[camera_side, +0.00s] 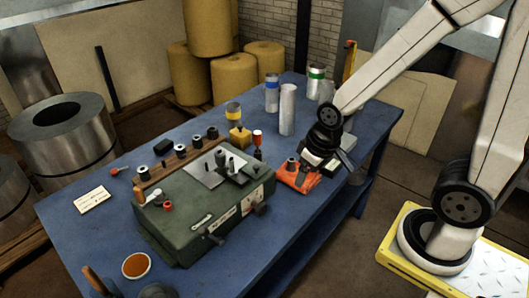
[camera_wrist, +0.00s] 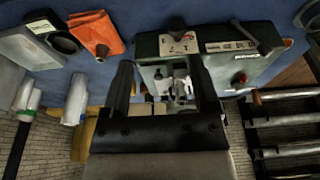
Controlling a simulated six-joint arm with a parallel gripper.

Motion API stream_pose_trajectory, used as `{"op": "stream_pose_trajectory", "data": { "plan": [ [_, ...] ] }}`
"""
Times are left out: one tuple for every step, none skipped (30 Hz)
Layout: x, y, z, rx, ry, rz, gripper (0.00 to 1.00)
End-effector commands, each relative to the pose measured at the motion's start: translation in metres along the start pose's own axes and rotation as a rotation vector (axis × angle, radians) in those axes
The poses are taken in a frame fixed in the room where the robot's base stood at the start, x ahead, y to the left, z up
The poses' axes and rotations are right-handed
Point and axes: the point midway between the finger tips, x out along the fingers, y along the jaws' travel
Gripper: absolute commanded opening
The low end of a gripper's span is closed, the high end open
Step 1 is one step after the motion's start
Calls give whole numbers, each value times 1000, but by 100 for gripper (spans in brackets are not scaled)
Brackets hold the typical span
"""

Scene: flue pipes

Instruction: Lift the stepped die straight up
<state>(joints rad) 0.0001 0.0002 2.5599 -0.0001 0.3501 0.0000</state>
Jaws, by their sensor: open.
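No single piece is clearly marked out as the stepped die. Several small dark cylindrical dies, one of them this die (camera_side: 181,151), stand on a wooden rack along the back of the green bench machine (camera_side: 190,222). A small dark round piece (camera_side: 292,163) sits on an orange cloth (camera_side: 306,181), and the cloth also shows in the wrist view (camera_wrist: 93,32). My gripper (camera_side: 307,167) is by the cloth, right of the machine. In the wrist view my gripper (camera_wrist: 165,78) is open, with the machine's small metal posts (camera_wrist: 179,84) seen beyond the gap. Nothing is visibly held.
The blue table (camera_side: 100,237) carries the machine in its middle. A grey metal pipe (camera_side: 287,110) and banded cans stand behind my gripper. A yellow block (camera_side: 240,136) and a red-topped bottle (camera_side: 257,140) stand behind the machine. An orange-filled dish (camera_side: 136,265) is at the near left.

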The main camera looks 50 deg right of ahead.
Motion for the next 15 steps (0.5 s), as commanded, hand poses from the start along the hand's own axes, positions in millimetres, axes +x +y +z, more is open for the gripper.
{"op": "stream_pose_trajectory", "data": {
  "plan": [
    [0,0,0,0,0,0,77],
    [0,0,0,0,0,0,83],
    [0,0,0,0,0,0,86],
    [0,0,0,0,0,0,86],
    [0,0,0,0,0,0,86],
    [0,0,0,0,0,0,86],
    [0,0,0,0,0,0,86],
    [0,0,0,0,0,0,86],
    [0,0,0,0,0,0,86],
    [0,0,0,1,0,0,86],
    [0,0,-1,3,0,0,86],
    [0,0,-2,7,-1,0,86],
    [0,0,-4,11,-2,0,86],
    [0,0,-6,17,-3,0,86],
    [0,0,-9,28,-5,0,86]
  ]
}}
